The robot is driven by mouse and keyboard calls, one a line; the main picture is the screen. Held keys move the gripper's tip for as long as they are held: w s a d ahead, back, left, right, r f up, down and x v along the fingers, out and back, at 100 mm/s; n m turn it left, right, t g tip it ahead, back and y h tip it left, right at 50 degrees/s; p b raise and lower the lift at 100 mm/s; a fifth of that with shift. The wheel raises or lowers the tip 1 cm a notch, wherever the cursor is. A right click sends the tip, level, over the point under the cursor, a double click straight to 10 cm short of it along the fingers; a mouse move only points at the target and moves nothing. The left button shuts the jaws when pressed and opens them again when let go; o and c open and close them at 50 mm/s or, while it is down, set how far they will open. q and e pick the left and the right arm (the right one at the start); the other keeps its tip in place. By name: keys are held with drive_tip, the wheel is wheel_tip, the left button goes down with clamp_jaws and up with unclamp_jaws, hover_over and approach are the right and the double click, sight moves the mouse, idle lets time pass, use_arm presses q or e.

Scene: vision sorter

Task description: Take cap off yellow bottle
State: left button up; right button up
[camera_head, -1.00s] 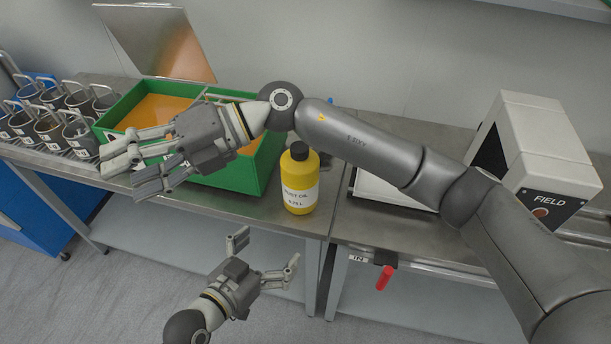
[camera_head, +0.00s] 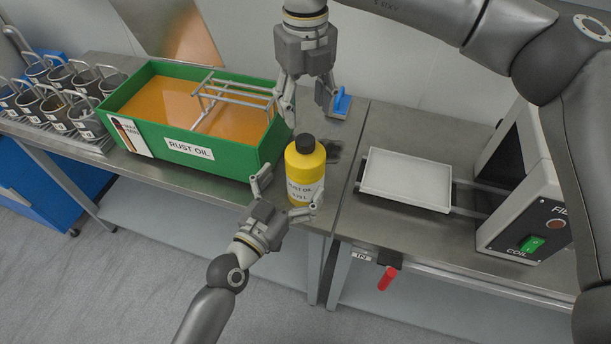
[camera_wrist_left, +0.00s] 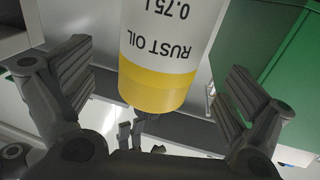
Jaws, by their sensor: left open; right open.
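The yellow bottle (camera_head: 305,170) with a black cap (camera_head: 306,143) and a white rust oil label stands upright on the bench near its front edge. The cap is on the bottle. My left gripper (camera_head: 290,196) is open, with its fingers at the front of the bottle near its lower half. In the left wrist view the bottle (camera_wrist_left: 160,85) lies between the two spread fingers (camera_wrist_left: 155,95), with gaps on both sides. My right gripper (camera_head: 308,103) is open and points down above and just behind the cap, apart from it.
A green tank (camera_head: 190,161) of orange rust oil with a wire rack (camera_head: 235,97) stands left of the bottle. Several metal cups are at the far left. A blue-handled item (camera_head: 342,101) is behind the bottle. A white tray (camera_head: 407,180) and a coil machine (camera_head: 520,185) are at right.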

use_arm(q)
drive_tip(key=shift+x, duration=2.55)
